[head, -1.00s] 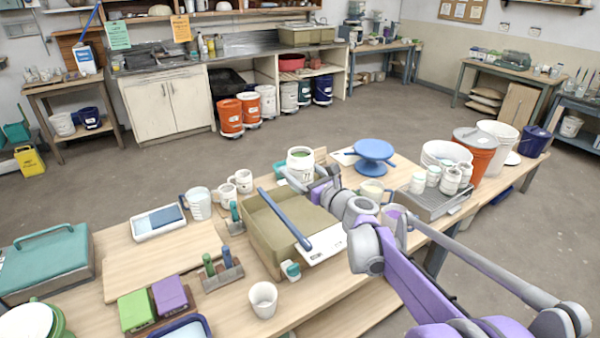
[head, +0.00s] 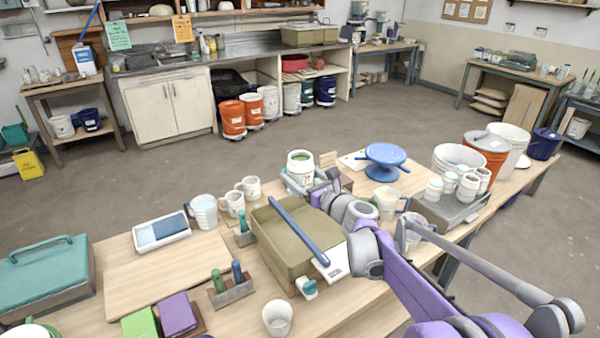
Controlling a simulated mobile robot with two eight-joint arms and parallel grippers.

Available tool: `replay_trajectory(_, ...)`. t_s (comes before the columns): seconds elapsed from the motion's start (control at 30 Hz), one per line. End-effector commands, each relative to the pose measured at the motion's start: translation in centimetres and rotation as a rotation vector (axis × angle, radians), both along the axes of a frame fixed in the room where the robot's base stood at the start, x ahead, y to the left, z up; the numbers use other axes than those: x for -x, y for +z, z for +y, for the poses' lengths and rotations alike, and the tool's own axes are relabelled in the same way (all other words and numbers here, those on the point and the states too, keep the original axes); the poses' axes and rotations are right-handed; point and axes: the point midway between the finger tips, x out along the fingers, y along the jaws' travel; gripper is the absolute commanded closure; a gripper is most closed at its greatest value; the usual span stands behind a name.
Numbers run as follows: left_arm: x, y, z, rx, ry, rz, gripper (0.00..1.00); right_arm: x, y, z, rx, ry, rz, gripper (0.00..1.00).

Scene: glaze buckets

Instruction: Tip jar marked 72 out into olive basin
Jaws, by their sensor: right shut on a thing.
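A white jar (head: 300,168) with green contents and a small dark mark, too small to read surely, stands upright behind the far rim of the olive basin (head: 271,252). My right gripper (head: 301,184) is shut on this jar from the near right side, and my arm hides part of the hold. The jar is not over the basin's opening. A long blue-handled tool (head: 300,228) lies across the basin. My left gripper is not in view.
A tray (head: 447,208) of small white jars and several buckets stand farther right. A white cup (head: 277,318) is in front.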

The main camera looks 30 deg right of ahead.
Motion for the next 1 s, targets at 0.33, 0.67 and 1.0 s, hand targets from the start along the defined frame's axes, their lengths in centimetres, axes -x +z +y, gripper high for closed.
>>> replay_trajectory(0.33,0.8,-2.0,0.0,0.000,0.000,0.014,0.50,0.1,-1.9,0.6,-0.077,0.003,0.010,1.00)
replay_trajectory(0.67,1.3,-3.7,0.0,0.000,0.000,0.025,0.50,0.3,-1.9,1.9,-0.380,0.000,0.050,1.00)
replay_trajectory(1.0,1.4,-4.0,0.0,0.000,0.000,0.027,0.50,0.4,-2.1,2.6,-0.544,0.002,0.071,1.00)
